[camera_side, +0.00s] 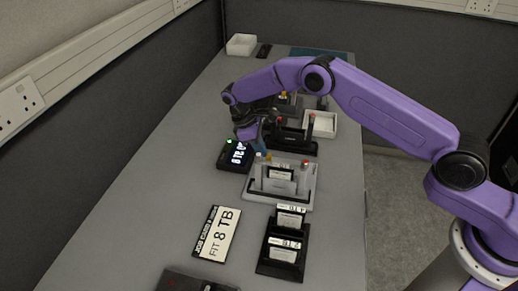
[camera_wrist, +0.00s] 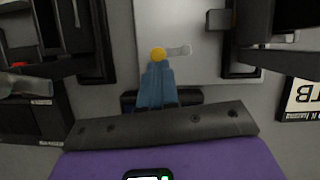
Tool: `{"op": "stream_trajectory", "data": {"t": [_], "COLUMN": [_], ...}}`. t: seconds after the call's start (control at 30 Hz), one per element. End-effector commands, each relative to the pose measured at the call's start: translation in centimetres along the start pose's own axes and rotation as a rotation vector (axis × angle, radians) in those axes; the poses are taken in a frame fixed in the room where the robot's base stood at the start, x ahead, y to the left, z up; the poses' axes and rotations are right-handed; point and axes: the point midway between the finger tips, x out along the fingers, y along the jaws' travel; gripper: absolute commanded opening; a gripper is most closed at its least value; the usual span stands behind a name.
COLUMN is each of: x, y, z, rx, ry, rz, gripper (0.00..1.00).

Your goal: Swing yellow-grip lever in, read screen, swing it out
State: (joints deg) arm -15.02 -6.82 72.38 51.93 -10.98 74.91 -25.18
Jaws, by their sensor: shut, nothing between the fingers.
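My gripper (camera_side: 259,150) is over the left back edge of the pale grey dock (camera_side: 281,207), its blue fingers shut and empty. In the wrist view the fingertips (camera_wrist: 157,68) are right at the yellow grip (camera_wrist: 158,54); I cannot tell whether they touch it. A short pale lever arm (camera_wrist: 180,50) runs right from the grip over the dock plate. In the side view the yellow grip (camera_side: 268,156) shows beside the fingers. A labelled drive (camera_side: 280,174) stands in the dock. The black screen unit (camera_side: 225,164) left of the dock shows lit white characters, partly hidden, and a green light.
The dock also has a red-topped post (camera_side: 305,164) at right. A card (camera_side: 217,234) reading "FIT 8 TB" lies in front. A black rack (camera_side: 265,265) holds labelled drives. Behind stand a black dock (camera_side: 303,147) and a white tray (camera_side: 321,124). The desk's left side is clear.

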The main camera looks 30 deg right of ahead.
Motion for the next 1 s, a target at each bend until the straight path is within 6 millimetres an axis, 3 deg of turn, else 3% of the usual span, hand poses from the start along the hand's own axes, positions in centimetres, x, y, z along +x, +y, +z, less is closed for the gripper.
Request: {"op": "stream_trajectory", "data": {"t": [1.0], "x": [0.7], "y": [0.7], "z": [1.4], "rx": [0.322], "ry": [-0.005], "rz": [-0.130], "gripper": [0.00]}}
